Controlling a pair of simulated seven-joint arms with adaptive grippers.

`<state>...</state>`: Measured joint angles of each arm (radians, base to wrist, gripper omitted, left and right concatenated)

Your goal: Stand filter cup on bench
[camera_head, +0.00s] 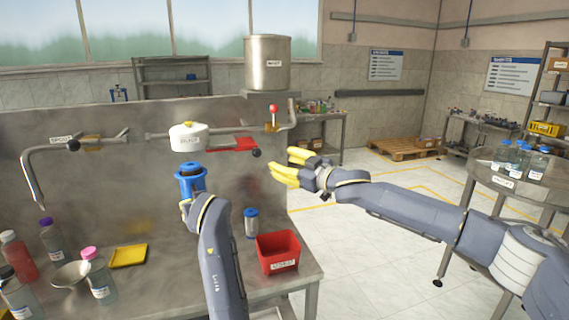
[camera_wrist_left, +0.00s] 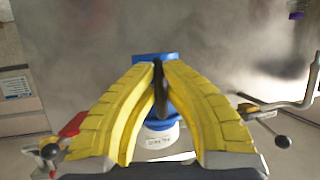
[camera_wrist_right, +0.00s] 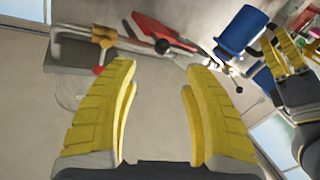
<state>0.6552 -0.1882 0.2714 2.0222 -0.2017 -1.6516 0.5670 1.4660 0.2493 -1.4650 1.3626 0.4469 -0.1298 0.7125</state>
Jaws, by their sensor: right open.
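The blue filter cup (camera_head: 190,177) hangs upright above the steel bench (camera_head: 170,285), just below a white labelled head (camera_head: 188,138). My left gripper (camera_head: 187,207) is closed on the cup's dark handle; in the left wrist view the fingertips (camera_wrist_left: 160,68) meet around this handle, with the blue cup behind. The right wrist view also shows the cup (camera_wrist_right: 240,30) with the left fingers at its handle. The cup's inside is hidden. My right gripper (camera_head: 284,168) is open and empty, right of the cup in the air.
A small blue-capped jar (camera_head: 251,222) and a red bin (camera_head: 277,254) stand at the bench's right end. A yellow tray (camera_head: 128,256), a funnel (camera_head: 70,274) and several bottles are at the left. A red-knobbed lever (camera_head: 273,112) sits near the right gripper.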

